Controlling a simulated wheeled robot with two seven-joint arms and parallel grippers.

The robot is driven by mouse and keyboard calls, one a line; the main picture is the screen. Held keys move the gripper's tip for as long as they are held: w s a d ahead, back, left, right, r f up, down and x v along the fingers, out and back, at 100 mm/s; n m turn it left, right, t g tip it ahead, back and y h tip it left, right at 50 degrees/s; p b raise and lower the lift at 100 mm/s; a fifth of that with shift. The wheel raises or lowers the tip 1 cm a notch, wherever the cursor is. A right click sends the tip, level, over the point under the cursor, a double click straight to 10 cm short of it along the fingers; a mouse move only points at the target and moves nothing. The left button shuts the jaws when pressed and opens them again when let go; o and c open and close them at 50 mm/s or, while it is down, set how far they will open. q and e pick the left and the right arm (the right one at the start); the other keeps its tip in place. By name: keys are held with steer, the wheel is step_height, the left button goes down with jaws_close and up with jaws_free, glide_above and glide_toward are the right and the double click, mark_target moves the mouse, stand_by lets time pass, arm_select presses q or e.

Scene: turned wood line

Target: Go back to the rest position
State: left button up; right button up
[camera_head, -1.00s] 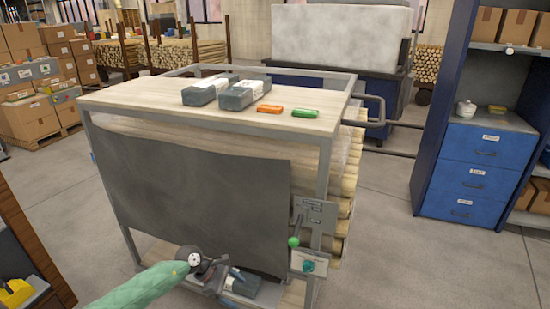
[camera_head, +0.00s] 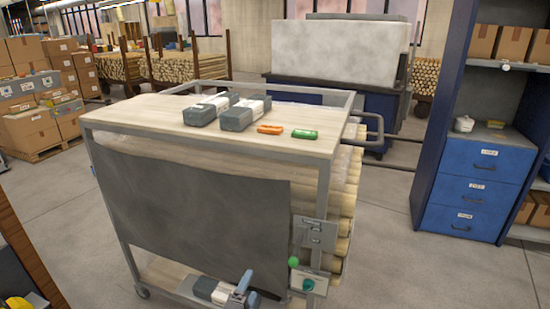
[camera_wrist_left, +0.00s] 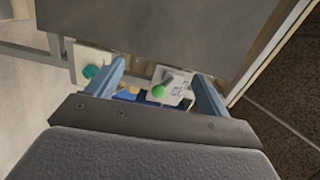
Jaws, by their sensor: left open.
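My left gripper (camera_head: 243,284) shows at the bottom of the head view, in front of the cart's lower shelf. Only its finger end is in the picture. In the left wrist view its two fingers (camera_wrist_left: 160,72) are spread apart with nothing held between them. Beyond the fingers are a green lever knob (camera_wrist_left: 158,91) and a round green button (camera_wrist_left: 90,72), both apart from the gripper as far as I can tell. The knob (camera_head: 293,261) and button (camera_head: 308,284) sit at the cart's front right corner. My right gripper is out of view.
The cart (camera_head: 140,108) stands close ahead with a dark front sheet (camera_head: 190,205). Two grey boxes, an orange item (camera_head: 270,129) and a green item (camera_head: 304,134) lie on top. A blue drawer cabinet (camera_head: 475,180) stands right. Clear floor (camera_head: 400,265) lies right of the cart.

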arm_select(q)
steer(key=s+a+f+n+g+y, duration=0.45)
steer(key=s+n, duration=0.25)
steer(key=n, duration=0.2)
steer(key=s+f+n+g, duration=0.2)
steer(key=s+n+g, duration=0.1)
steer(key=s, duration=0.5)
steer(key=s+a+f+n+g+p, duration=0.1)
steer(key=s+f+n+g, duration=0.1)
steer(key=s, duration=0.6)
steer(key=s+a+f+n+g+p, duration=0.1)
steer(key=s+n+g, duration=0.3)
steer(key=s, duration=0.5)
steer(key=shift+f+g+h, duration=0.45)
steer(key=shift+f+g, duration=0.2)
steer(key=shift+g, duration=0.2)
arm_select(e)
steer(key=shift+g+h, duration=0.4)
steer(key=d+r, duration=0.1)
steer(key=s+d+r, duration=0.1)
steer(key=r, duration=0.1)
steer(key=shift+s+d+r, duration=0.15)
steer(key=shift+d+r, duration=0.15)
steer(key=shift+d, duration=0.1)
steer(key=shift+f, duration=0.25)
arm_select(q)
steer(key=shift+s, duration=0.1)
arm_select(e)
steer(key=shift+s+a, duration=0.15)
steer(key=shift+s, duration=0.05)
